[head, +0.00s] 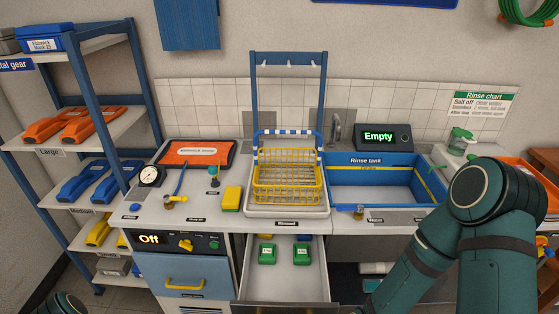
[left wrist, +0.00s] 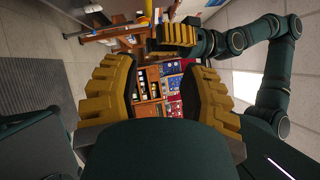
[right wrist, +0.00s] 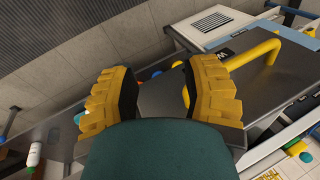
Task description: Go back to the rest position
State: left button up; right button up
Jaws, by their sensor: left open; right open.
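My left gripper (left wrist: 160,95) shows in the left wrist view with its yellow fingers spread and nothing between them. It faces away from the bench, toward a distant shelf. My right gripper (right wrist: 165,90) shows in the right wrist view, open and empty. It is near a yellow bar handle (right wrist: 255,52). In the head view my right arm stands at the right side in front of the bench. Neither gripper's fingers can be seen there.
An open drawer (head: 283,285) holds green blocks and juts from the bench. A yellow wire basket (head: 288,184) stands above it. The rinse tank (head: 372,172) is to its right, the blue drawer (head: 180,268) to its left. A shelf rack (head: 88,105) stands at far left.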

pick_arm(q)
jog(key=s+a+f+m+g+y, duration=0.1)
jog(key=s+m+g+y, duration=0.65)
jog(key=m+g, duration=1.25)
jog(key=w+a+r+m+t+y, duration=0.1)
jog(key=w+m+t+y, duration=0.1)
jog(key=w+m+t, duration=0.3)
jog(key=w+a+r+m+t+y, duration=0.1)
jog(key=w+m+t+y, duration=0.2)
jog(key=m, duration=0.9)
jog(key=w+t, duration=0.3)
jog(key=w, duration=0.2)
jog(key=shift+w+a+r+m+t, duration=0.25)
jog(key=shift+w+r+m+t, duration=0.05)
jog(key=shift+w, duration=0.05)
